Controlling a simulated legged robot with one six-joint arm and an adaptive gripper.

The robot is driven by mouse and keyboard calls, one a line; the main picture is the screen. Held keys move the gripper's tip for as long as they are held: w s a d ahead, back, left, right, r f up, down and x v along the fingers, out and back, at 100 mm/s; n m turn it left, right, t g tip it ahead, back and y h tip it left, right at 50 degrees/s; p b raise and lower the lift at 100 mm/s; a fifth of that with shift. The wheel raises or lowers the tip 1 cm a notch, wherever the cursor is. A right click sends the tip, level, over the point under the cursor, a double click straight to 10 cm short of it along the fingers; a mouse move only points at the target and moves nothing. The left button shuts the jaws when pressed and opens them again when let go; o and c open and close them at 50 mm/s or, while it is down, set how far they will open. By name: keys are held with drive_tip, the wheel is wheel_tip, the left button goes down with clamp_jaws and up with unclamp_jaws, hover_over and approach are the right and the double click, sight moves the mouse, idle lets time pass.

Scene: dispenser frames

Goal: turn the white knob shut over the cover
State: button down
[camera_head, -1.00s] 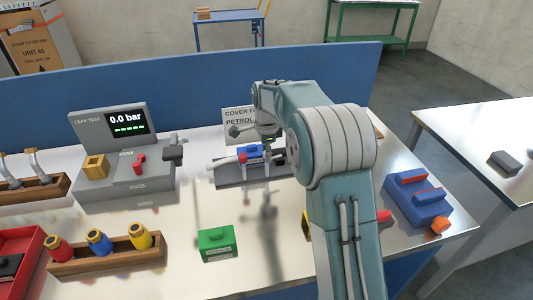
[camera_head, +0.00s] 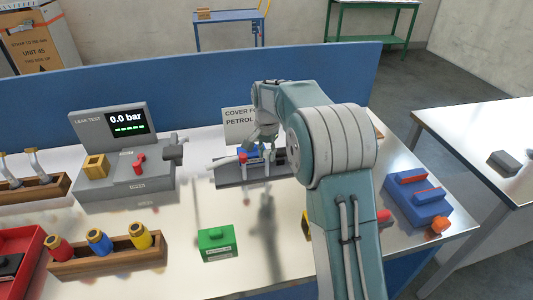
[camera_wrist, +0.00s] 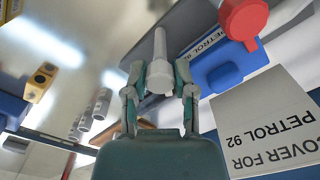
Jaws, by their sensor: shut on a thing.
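In the wrist view, my gripper (camera_wrist: 159,80) is shut on the white knob (camera_wrist: 158,76), one teal finger on each side. A long pale bar extends from the knob toward the top of the picture. The blue cover (camera_wrist: 228,58), lettered PETROL 92, lies to the right of the knob. A round red part (camera_wrist: 243,20) is beside the cover at the top right. In the head view, my wrist hangs over the grey fixture (camera_head: 228,182), and the blue cover (camera_head: 246,151) shows only partly. The knob is hard to make out there.
A sign (camera_head: 236,113) reading COVER FOR PETROL stands behind the fixture. The leak tester (camera_head: 125,170) at left reads 0.0 bar. A green block (camera_head: 216,243) and a wooden rack (camera_head: 108,252) stand in front. A blue block (camera_head: 416,201) is at right.

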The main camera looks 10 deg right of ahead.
sight(266, 151)
drive_tip(key=n, duration=0.6)
drive_tip(key=shift+w+n, duration=0.1)
drive_tip(key=shift+n, duration=0.2)
idle(0.4)
drive_tip(key=shift+c, duration=2.2)
unclamp_jaws()
drive_tip(key=shift+w, duration=0.1)
wheel_tip(266, 151, up, 12)
drive_tip(key=shift+f, duration=0.1)
